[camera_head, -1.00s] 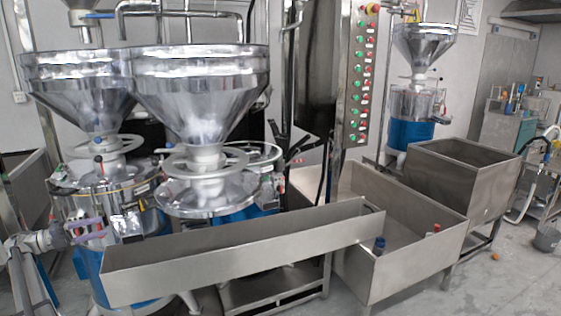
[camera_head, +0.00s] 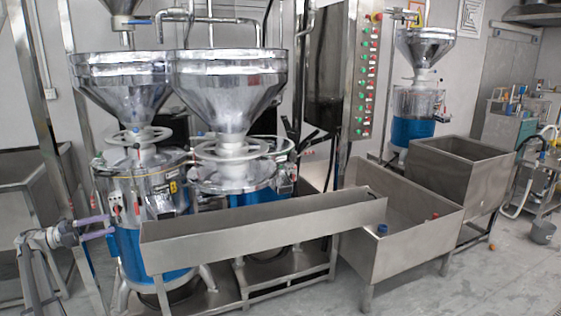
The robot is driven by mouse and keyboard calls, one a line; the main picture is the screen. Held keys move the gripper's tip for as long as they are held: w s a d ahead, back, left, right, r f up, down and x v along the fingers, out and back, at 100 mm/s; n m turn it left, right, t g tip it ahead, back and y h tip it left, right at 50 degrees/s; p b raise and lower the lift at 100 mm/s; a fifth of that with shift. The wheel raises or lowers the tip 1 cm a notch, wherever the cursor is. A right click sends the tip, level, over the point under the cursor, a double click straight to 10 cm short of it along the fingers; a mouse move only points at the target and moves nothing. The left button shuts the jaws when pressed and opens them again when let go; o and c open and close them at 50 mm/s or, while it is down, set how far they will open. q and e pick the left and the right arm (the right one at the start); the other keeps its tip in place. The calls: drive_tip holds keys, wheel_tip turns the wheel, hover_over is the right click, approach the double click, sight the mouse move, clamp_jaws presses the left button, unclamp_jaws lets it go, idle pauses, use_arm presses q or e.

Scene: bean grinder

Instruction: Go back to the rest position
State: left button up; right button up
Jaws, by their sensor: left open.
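My left gripper (camera_head: 108,226) is at the left of the head view, with two purple fingers spread apart and nothing visible between them. Its fingertips are at the left edge of the nearest bean grinder's blue and steel drum (camera_head: 128,255) in the picture; I cannot tell whether they touch. That grinder has a wide steel hopper (camera_head: 118,85) on top. A second grinder's hopper (camera_head: 228,90) stands just to its right. My right gripper is not in view.
A long steel trough (camera_head: 265,232) runs in front of the grinders. A steel bin (camera_head: 400,255) at its right holds a blue-capped thing (camera_head: 382,229) and a red-topped one (camera_head: 435,215). Another bin (camera_head: 458,175) and grinder (camera_head: 415,110) stand behind. Floor (camera_head: 490,285) at the lower right is mostly clear.

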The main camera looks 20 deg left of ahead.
use_arm(q)
drive_tip(key=w+d+r+n+t+y+p, duration=0.2)
drive_tip(key=w+d+r+n+t+y, duration=0.3)
drive_tip(key=w+d, duration=0.5)
drive_tip(key=w+d+r+n+t+y+p, duration=0.1)
drive_tip(key=w+d+r+n+t+y, duration=0.3)
drive_tip(key=w+d+n, duration=0.55)
drive_tip(key=w+d+f+n+g+y+p, duration=0.25)
drive_tip(key=w+d+n+y, duration=0.4)
drive_tip(key=d+y, duration=0.35)
drive_tip(key=s+d+f+n+g+h+p, duration=0.15)
drive_tip(key=s+d+f+g, duration=0.5)
drive_tip(key=d, duration=0.65)
drive_tip(key=s+d+f+n+g+h+p, duration=0.1)
drive_tip(key=s+d+f+n+g, duration=0.25)
drive_tip(key=s+d+f, duration=0.8)
drive_tip(key=s+d+f+m+g+h+p, duration=0.1)
drive_tip(key=s+d+g, duration=0.3)
drive_tip(key=s+d, duration=0.4)
drive_tip(key=s+d+f+m+g, duration=0.1)
drive_tip(key=s+d+g, duration=0.4)
drive_tip(key=s, duration=1.1)
drive_tip(key=d, duration=0.3)
drive_tip(key=shift+h+p, duration=0.35)
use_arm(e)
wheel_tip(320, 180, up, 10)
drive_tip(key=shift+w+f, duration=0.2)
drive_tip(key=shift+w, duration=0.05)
